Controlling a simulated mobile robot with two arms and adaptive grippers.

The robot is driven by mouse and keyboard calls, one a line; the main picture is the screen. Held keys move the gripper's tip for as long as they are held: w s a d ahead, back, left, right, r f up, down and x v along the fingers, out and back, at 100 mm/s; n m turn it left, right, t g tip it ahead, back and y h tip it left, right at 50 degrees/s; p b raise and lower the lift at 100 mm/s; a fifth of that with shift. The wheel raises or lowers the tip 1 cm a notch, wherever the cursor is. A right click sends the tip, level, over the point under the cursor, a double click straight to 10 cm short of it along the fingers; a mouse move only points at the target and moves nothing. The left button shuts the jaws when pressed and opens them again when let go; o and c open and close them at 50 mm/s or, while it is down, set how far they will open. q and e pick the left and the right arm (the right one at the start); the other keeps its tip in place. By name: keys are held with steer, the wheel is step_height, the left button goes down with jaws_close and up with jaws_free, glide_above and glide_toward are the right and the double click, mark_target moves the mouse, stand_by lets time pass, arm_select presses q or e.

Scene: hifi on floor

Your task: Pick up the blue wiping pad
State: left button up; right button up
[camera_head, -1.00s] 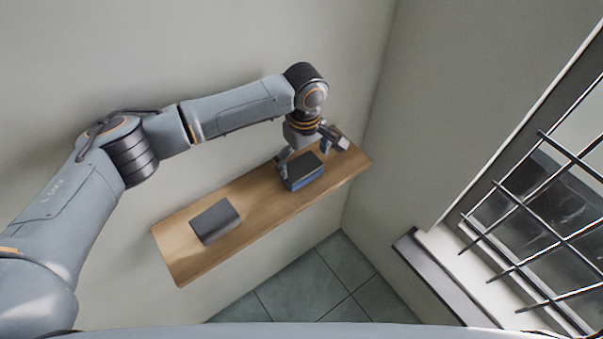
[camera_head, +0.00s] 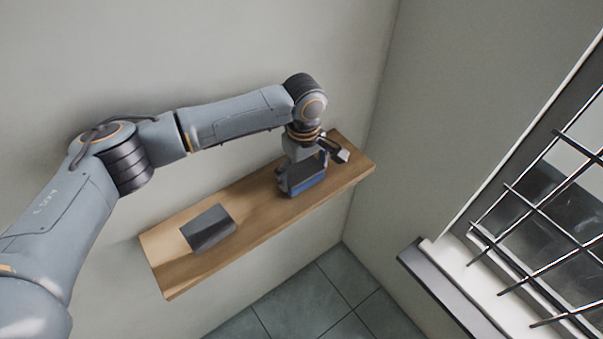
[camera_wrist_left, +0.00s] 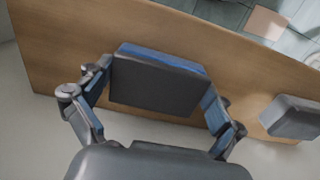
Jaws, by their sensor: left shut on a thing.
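The blue wiping pad (camera_head: 311,183) has a dark grey top and a blue lower part. It is at the right part of a wooden shelf. My left gripper (camera_head: 302,178) is shut on it, with one finger at each short end. The left wrist view shows the pad (camera_wrist_left: 158,82) between the two fingers of the gripper (camera_wrist_left: 158,92), its blue side facing the shelf's outer edge. I cannot tell whether the pad touches the shelf or is just above it. My right gripper is not in view.
The wooden shelf (camera_head: 262,216) is fixed along the wall. A dark grey block (camera_head: 208,229) lies on its left part and also shows in the wrist view (camera_wrist_left: 292,117). A barred window (camera_head: 540,215) with a sill is at the right. Tiled floor (camera_head: 300,300) lies below.

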arm_select(q)
steer(key=shift+r+p, duration=0.6)
steer(key=shift+p, duration=0.1)
steer(key=s+d+r+p, duration=0.4)
steer(key=s+r+p, duration=0.3)
steer(key=s+r, duration=0.4)
steer(key=shift+s+d+r, duration=0.15)
steer(key=shift+s+r, duration=0.2)
steer(key=shift+s, duration=0.85)
